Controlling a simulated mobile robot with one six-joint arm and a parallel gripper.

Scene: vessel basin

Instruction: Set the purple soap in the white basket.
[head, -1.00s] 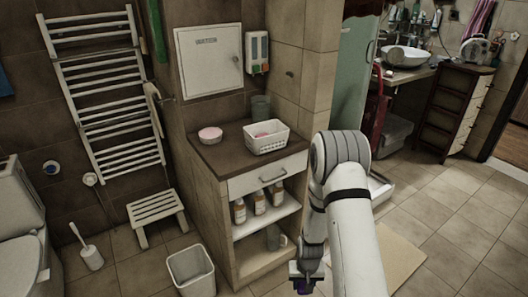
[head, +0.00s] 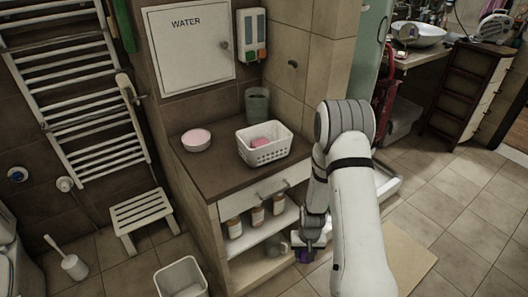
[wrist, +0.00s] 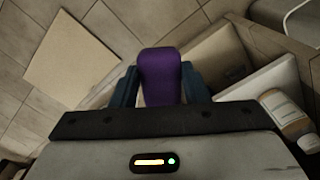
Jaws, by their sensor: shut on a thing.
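The purple soap (wrist: 161,75) is held between the two fingers of my gripper (wrist: 160,88) in the wrist view. In the head view my gripper (head: 304,256) hangs low in front of the cabinet's lower right side, with a bit of purple showing at its end. The white basket (head: 264,147) stands on the brown cabinet top, above and to the left of my gripper. A pink item (head: 263,143) lies inside the basket.
A round pink-and-white container (head: 196,140) and a grey cup (head: 257,104) stand on the cabinet top (head: 205,172). Several bottles (head: 256,217) stand on the shelf below the drawer. A white bin (head: 181,278) and a stool (head: 143,213) are at the left.

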